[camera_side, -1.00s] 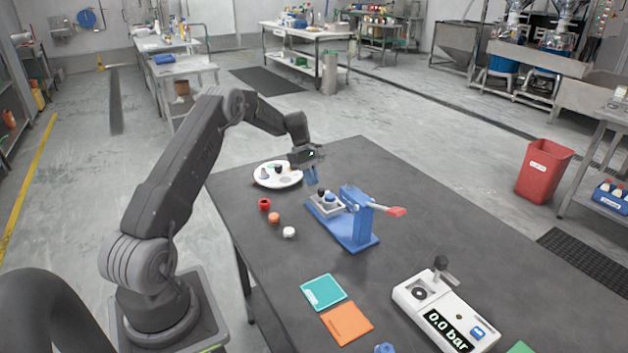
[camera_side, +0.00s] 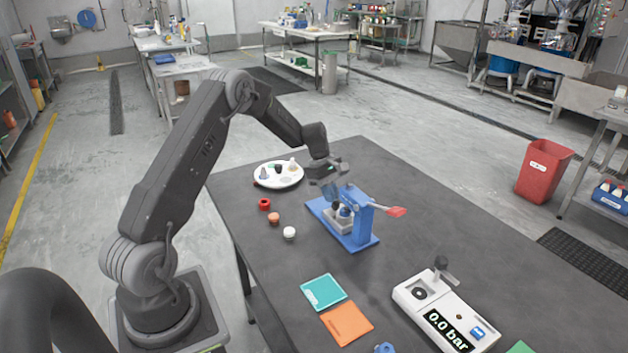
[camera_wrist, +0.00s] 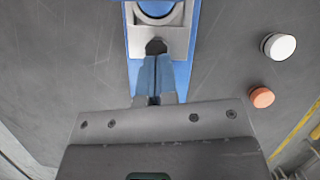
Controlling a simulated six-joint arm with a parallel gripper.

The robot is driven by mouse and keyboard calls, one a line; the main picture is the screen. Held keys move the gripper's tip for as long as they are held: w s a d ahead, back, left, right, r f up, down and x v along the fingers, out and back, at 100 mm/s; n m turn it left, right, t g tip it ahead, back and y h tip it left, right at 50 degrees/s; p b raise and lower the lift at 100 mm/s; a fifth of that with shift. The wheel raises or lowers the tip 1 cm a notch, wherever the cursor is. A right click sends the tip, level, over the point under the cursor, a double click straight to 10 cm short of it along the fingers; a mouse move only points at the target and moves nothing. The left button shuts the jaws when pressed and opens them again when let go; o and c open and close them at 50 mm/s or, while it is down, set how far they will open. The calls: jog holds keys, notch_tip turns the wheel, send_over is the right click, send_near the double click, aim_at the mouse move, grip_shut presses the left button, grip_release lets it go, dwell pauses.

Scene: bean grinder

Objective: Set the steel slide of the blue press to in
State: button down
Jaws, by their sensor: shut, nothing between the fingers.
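The blue press (camera_side: 362,222) stands on the table, its blue base running out to the left of its column. The steel slide (camera_side: 338,226) sits on that base close to the column, with a dark knob on it. In the wrist view the slide (camera_wrist: 178,40) lies on the blue base, with its dark knob (camera_wrist: 156,46) at the near edge and a round part beyond. My gripper (camera_side: 331,196) is shut and empty, low over the base. In the wrist view its blue fingertips (camera_wrist: 155,60) are right at the knob; contact is not certain.
A red-ended lever (camera_side: 396,211) sticks out right of the column. A white plate (camera_side: 262,181) with small items is behind my gripper. Red, orange and white small pieces (camera_side: 289,233) lie to the left. A pressure gauge box (camera_side: 412,297) and coloured squares (camera_side: 323,292) are in front.

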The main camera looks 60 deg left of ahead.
jog(key=shift+s+d+f, duration=0.1)
jog(key=shift+d, duration=0.45)
jog(key=shift+a, duration=0.1)
